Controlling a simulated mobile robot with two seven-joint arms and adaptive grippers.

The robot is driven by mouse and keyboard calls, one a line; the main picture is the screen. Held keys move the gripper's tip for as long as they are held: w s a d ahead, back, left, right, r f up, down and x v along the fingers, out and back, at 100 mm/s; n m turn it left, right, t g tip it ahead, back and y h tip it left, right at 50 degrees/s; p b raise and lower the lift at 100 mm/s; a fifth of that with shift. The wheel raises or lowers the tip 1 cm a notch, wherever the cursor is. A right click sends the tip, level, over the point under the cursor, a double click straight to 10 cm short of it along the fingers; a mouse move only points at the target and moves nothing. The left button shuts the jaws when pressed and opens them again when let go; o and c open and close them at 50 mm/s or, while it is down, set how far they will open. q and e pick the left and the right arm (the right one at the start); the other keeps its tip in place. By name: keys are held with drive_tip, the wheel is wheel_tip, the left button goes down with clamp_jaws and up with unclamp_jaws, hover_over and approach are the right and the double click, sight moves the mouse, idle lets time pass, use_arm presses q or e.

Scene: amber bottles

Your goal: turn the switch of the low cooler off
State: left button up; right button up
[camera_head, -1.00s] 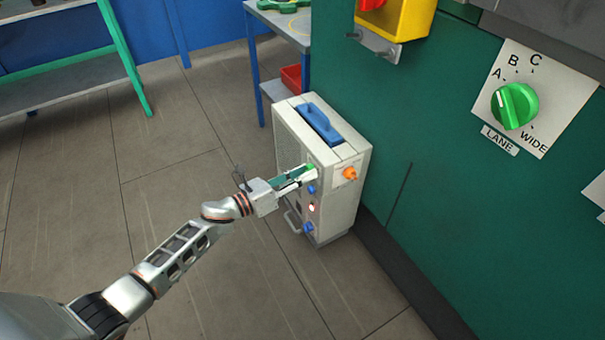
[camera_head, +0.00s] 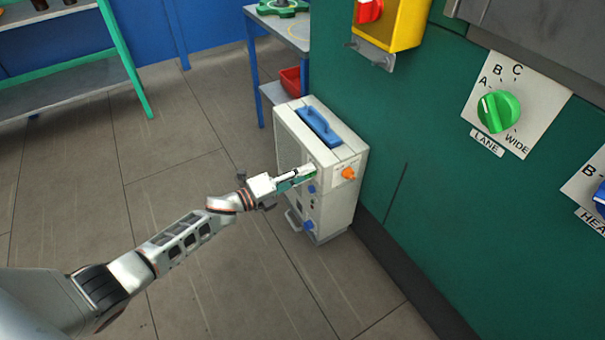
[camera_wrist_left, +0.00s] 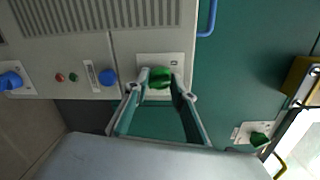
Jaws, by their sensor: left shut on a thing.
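The low cooler (camera_head: 342,207) is a pale box with a blue top handle, standing on the floor against the green wall. My left gripper (camera_head: 309,172) is at the upper part of its front panel. In the left wrist view, my left gripper (camera_wrist_left: 160,82) is shut on a green knob (camera_wrist_left: 160,77) set on a pale plate. The fingers cover the knob's sides, and its pointer cannot be read. A blue knob (camera_wrist_left: 108,77), small red and green lamps (camera_wrist_left: 66,77) and another blue knob (camera_wrist_left: 11,80) lie in line with it. My right gripper is not in view.
An orange knob (camera_head: 348,174) is on the cooler's side near the wall. Wall dials, one green (camera_head: 498,111), are at the right. A blue-legged table (camera_head: 285,30) with a red bin (camera_head: 291,80) stands behind.

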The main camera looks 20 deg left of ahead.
use_arm(q)
drive_tip(key=shift+r+n+p, duration=0.15)
drive_tip(key=shift+n+p, duration=0.35)
drive_tip(key=shift+n, duration=2.5)
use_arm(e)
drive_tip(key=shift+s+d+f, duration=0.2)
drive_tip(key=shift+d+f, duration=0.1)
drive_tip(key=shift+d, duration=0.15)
use_arm(q)
drive_tip(key=o, duration=1.1)
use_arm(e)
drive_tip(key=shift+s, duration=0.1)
use_arm(q)
drive_tip(key=shift+a, duration=0.1)
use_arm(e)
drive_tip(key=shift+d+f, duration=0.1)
